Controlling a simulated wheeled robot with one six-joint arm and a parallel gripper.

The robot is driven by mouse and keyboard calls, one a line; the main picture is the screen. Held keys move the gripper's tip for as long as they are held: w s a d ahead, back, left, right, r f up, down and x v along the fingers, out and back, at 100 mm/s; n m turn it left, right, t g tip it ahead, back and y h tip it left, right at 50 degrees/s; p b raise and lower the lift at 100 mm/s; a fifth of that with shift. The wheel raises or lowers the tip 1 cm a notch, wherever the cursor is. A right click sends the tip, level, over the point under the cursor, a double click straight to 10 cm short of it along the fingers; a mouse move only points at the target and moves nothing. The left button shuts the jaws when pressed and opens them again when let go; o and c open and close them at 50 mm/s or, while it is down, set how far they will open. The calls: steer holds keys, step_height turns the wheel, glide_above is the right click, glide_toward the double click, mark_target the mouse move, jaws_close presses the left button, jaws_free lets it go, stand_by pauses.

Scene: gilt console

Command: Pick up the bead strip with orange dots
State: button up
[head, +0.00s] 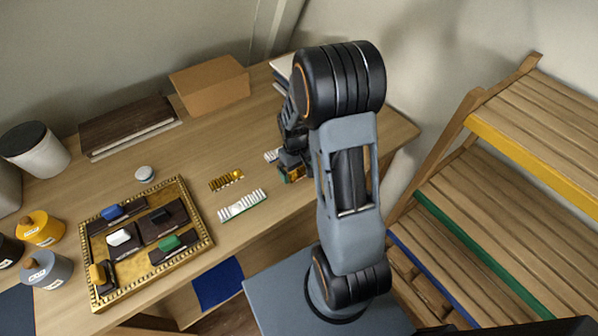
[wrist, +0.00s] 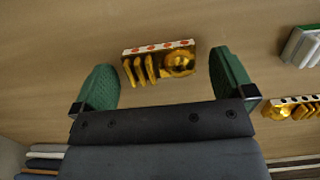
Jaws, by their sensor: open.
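The bead strip with orange dots (wrist: 158,47) lies on the wooden table in the wrist view. It has a pale edge with orange dots and gold bead shapes along one side. My gripper (wrist: 162,62) is open, with one green fingertip on each side of the strip and a gap at both ends. I cannot tell the height between fingertips and table. In the head view my gripper (head: 292,173) is over the table's right part.
A gold strip with dark dots (wrist: 300,106) and a white strip (wrist: 304,46) lie to the right in the wrist view. A gilt-framed tray (head: 205,229) with several dark blocks, a cardboard box (head: 210,85) and a dark book (head: 125,125) stand farther left. Wooden shelves (head: 490,200) stand at right.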

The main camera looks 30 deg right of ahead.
steer(key=shift+c, duration=0.2)
steer(key=c, duration=0.9)
